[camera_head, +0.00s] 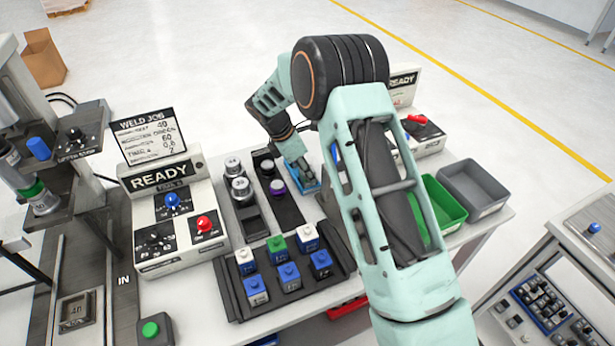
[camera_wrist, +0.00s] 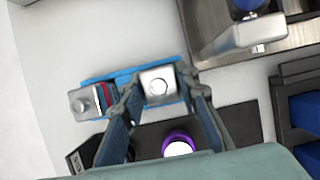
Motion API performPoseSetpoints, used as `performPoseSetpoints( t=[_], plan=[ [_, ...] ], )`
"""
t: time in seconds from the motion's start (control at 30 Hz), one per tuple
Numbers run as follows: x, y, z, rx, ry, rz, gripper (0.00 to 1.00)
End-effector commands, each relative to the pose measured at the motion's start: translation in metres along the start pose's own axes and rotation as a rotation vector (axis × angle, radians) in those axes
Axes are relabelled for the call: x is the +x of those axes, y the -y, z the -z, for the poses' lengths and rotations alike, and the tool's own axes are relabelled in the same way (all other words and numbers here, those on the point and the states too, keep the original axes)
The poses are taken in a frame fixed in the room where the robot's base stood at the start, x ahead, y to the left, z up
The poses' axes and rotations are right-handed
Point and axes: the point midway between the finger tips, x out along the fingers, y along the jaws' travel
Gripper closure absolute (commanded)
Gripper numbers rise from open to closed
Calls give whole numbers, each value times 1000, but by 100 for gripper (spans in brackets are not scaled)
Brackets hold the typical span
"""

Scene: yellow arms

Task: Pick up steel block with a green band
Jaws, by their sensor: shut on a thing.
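In the wrist view, my gripper (camera_wrist: 161,98) is shut on a steel block (camera_wrist: 159,84) with a round knob on top. The block is at the blue tray (camera_wrist: 123,73); I cannot tell whether it touches the tray floor. Its band is hidden from above, so its color cannot be told. A second steel block (camera_wrist: 84,102) with a red band lies in the tray, left of the left finger. In the head view, my gripper (camera_head: 299,168) reaches down at the blue tray (camera_head: 311,185), and my arm hides much of that area.
Beside the tray is a dark rack with a purple-banded cylinder (camera_head: 277,187). A black rack (camera_head: 238,305) holds several blue, white and green pieces in front. A READY control box (camera_head: 175,215) stands left. Green (camera_head: 445,200) and grey (camera_head: 474,188) bins stand right.

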Motion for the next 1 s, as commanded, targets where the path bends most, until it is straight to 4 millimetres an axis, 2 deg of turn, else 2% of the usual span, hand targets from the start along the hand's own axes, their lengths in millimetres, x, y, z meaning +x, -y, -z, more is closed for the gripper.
performPoseSetpoints(
  t=[0.07,0.57,0.77,1.0],
  plan=[
    [0,0,0,0,0,0,100],
    [-6,-1,-3,1,1,-3,100],
    [-26,-2,-12,3,2,-5,100],
    [-66,-2,-28,3,1,-6,100]
  ],
)
